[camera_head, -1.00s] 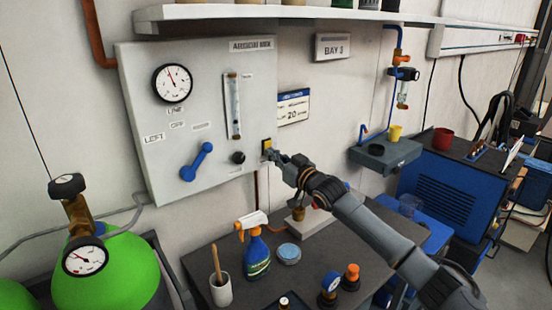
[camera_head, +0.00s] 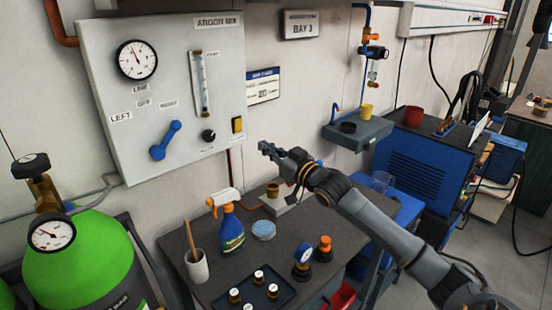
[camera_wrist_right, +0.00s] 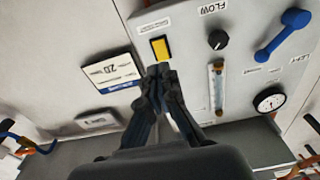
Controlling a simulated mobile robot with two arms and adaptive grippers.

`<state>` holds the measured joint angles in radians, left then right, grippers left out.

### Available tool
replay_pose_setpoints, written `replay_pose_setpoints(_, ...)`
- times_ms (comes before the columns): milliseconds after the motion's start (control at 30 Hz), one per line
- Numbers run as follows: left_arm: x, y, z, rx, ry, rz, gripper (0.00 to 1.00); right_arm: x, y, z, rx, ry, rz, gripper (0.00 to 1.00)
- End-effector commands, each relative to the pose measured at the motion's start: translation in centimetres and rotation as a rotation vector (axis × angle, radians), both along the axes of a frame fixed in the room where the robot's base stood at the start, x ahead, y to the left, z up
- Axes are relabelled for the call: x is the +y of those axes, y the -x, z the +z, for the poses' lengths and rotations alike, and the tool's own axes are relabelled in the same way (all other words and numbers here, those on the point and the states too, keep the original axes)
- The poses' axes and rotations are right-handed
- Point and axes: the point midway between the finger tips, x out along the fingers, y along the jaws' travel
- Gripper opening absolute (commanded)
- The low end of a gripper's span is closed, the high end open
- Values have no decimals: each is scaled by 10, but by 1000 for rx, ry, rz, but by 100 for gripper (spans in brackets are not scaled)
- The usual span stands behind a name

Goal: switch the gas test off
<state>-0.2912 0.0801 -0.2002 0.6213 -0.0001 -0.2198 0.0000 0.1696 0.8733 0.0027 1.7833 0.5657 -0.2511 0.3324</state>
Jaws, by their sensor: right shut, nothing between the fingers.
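The yellow switch in its dark frame (camera_head: 237,125) sits at the lower right edge of the grey gas panel (camera_head: 100,60). In the right wrist view the yellow switch (camera_wrist_right: 160,48) is just beyond the fingertips. I cannot tell which way it is set. My right gripper (camera_head: 266,148) is shut and empty, to the right of and slightly below the switch, with a visible gap in the head view. It also shows in the right wrist view (camera_wrist_right: 159,72), fingertips together. My left gripper is not in view.
The panel carries a blue lever (camera_head: 166,140), a black flow knob (camera_head: 209,135), a flow tube (camera_head: 202,85) and a gauge (camera_head: 137,60). Below, a dark bench (camera_head: 178,245) holds a spray bottle (camera_head: 230,225) and small items. A green cylinder (camera_head: 85,260) stands at left.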

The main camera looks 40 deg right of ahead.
Motion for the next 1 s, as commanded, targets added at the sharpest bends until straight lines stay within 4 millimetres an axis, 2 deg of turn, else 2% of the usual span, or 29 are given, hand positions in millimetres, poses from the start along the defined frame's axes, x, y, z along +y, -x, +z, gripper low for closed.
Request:
replay_pose_setpoints(100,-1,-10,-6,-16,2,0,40,-1,17,-4,3,1,0,0)
replay_pose_setpoints(300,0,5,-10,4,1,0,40,-2,30,-3,0,1,1,0)
replay_pose_setpoints(467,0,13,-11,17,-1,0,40,-2,32,-2,0,1,1,0)
replay_pose_setpoints(1000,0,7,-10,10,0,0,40,-2,32,-2,0,0,0,0)
